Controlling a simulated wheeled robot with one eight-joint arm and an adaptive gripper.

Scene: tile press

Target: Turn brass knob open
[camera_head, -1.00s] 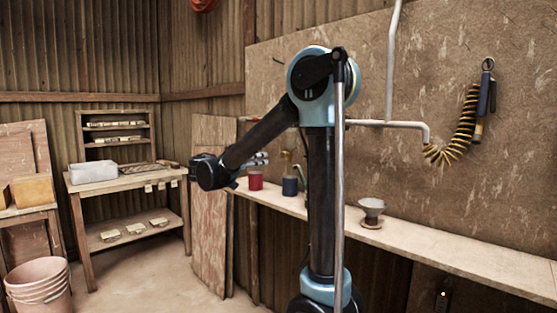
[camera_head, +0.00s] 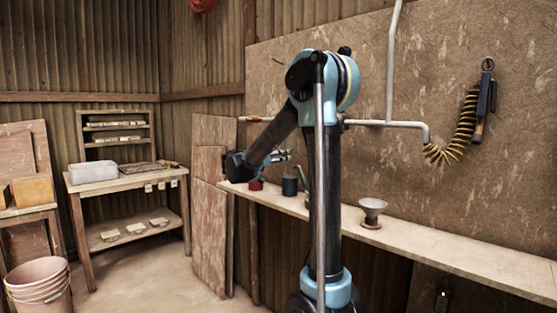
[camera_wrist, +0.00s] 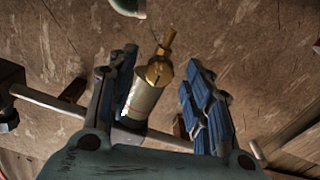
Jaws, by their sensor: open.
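In the wrist view, a brass fitting (camera_wrist: 159,70) with a narrow stem sits on the end of a pale metal cylinder (camera_wrist: 143,101). I take this brass part for the knob. My gripper (camera_wrist: 162,60) is open, with one blue-ribbed finger to each side of it. Gaps show on both sides, and I cannot tell the depth between fingers and brass. In the head view, my gripper (camera_head: 283,155) is over the far end of the wall bench, and the brass part is hidden there behind my arm.
The bench (camera_head: 430,240) runs along the wall with a red pot (camera_head: 256,185), a dark blue pot (camera_head: 290,186) and a funnel-like cup (camera_head: 372,210). A grey pipe (camera_head: 392,60) runs on the wall. A yellow coiled hose (camera_head: 455,140) hangs at right.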

